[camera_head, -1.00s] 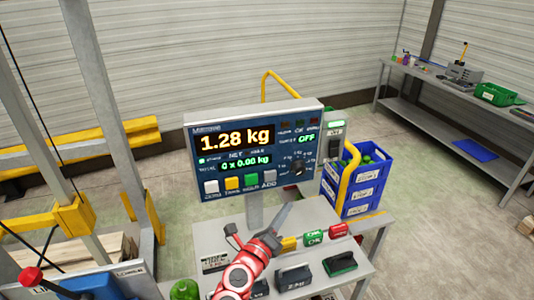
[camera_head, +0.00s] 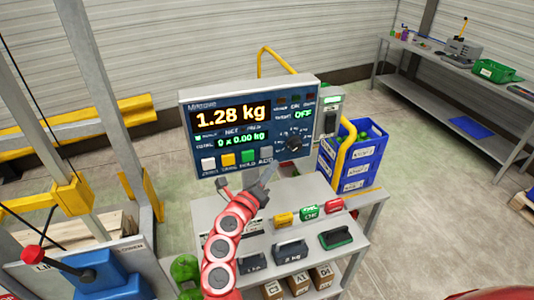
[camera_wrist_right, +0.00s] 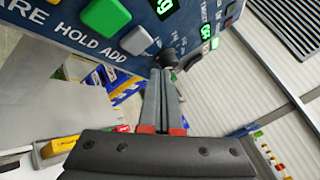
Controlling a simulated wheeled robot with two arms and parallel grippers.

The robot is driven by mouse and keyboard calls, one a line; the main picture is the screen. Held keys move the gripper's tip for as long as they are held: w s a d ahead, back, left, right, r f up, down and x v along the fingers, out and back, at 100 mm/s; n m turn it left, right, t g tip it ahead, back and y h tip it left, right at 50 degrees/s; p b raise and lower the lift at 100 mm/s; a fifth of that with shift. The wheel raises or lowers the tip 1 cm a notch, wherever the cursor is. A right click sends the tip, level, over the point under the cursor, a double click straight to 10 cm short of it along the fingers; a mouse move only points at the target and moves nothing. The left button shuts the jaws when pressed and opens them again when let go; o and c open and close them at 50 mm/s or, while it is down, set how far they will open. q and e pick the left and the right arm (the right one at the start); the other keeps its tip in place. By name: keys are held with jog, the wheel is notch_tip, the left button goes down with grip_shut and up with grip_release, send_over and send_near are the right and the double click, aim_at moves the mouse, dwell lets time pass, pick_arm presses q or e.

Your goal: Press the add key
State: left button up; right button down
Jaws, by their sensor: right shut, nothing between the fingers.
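The add key (camera_head: 266,152) is the grey key at the right end of the key row on the blue scale panel (camera_head: 290,105), with its ADD label below it. In the right wrist view the add key (camera_wrist_right: 135,40) is up and left of my fingertips, beside the green hold key (camera_wrist_right: 105,17). My right gripper (camera_head: 268,174) is shut and empty, just below the add key in the head view; contact with the panel cannot be seen. In the right wrist view its fingertips (camera_wrist_right: 163,73) point towards a dark knob (camera_wrist_right: 168,57). My left gripper is not in view.
The display (camera_head: 232,115) reads 1.28 kg, with 0 x 0.00 kg below. White (camera_head: 208,163) and yellow (camera_head: 228,159) keys sit left of the green one. Small weights and coloured blocks lie on the grey stand (camera_head: 230,207). A blue crate (camera_head: 355,168) stands behind right.

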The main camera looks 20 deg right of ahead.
aim_at(266, 152)
jog(key=w+b, duration=0.2)
jog(key=shift+w+f, duration=0.1)
jog(key=shift+w, duration=0.3)
dwell(0.9)
dwell(0.9)
jog(key=shift+w+b, duration=0.4)
jog(key=shift+w, duration=0.05)
